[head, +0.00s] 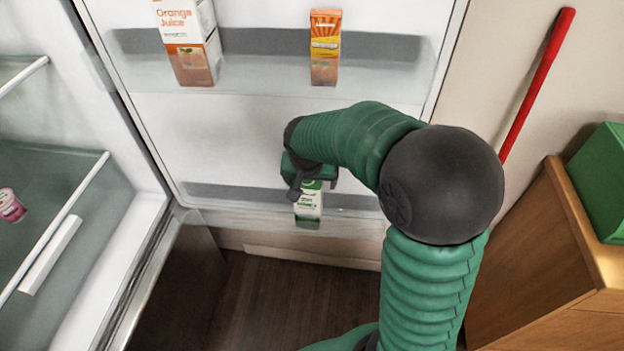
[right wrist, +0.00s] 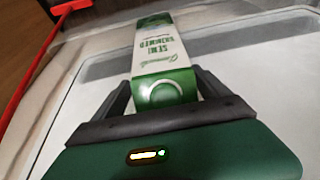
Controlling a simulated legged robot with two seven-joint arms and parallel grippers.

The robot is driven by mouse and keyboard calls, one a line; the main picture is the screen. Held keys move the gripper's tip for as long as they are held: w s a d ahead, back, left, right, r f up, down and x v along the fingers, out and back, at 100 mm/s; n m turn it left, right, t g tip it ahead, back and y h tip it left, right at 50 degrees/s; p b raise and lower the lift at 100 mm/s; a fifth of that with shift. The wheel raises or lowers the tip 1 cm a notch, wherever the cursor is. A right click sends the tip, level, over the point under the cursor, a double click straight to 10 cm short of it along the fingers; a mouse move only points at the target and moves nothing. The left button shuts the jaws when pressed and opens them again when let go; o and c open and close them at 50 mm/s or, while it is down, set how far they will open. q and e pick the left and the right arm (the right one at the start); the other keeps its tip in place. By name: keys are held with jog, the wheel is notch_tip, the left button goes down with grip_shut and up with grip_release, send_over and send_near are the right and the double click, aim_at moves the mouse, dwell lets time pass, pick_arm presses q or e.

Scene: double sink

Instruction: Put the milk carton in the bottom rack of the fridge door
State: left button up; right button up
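The milk carton (head: 308,207) is white and green and hangs roughly upright below my right gripper (head: 312,182), at the bottom rack (head: 240,203) of the open fridge door. In the right wrist view, the carton (right wrist: 160,62) lies between the two dark fingers of my right gripper (right wrist: 168,95), which appear closed on its sides near the green top. The carton's lower end overlaps the clear rack front in the head view. I cannot tell whether it touches the rack floor. My left gripper is not in view.
The upper door rack (head: 260,72) holds a large orange juice carton (head: 194,60) and a small orange carton (head: 325,55). Fridge shelves with a pink cup (head: 10,206) are left. A wooden cabinet (head: 545,250) and red pole (head: 535,90) are right. The bottom rack looks otherwise empty.

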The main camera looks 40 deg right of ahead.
jog(key=shift+a+r, duration=0.15)
jog(key=shift+a, duration=0.25)
jog(key=shift+a+r, duration=0.25)
jog(key=d+p+v, duration=0.1)
jog(key=p+v, duration=0.2)
jog(key=v, duration=0.8)
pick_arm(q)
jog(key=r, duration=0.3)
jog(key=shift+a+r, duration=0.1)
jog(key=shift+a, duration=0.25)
pick_arm(e)
jog(key=s+a+f+n+y, duration=0.1)
jog(key=s+a+f+n, duration=0.2)
jog(key=a+f, duration=0.4)
jog(key=s+a+f+n+y, duration=0.2)
jog(key=s+a+f+n, duration=0.2)
jog(key=a+f+n, duration=0.2)
notch_tip(320, 180, down, 2)
jog(key=shift+s+a+f, duration=0.1)
jog(key=shift+s+a, duration=0.2)
jog(key=shift+a, duration=0.25)
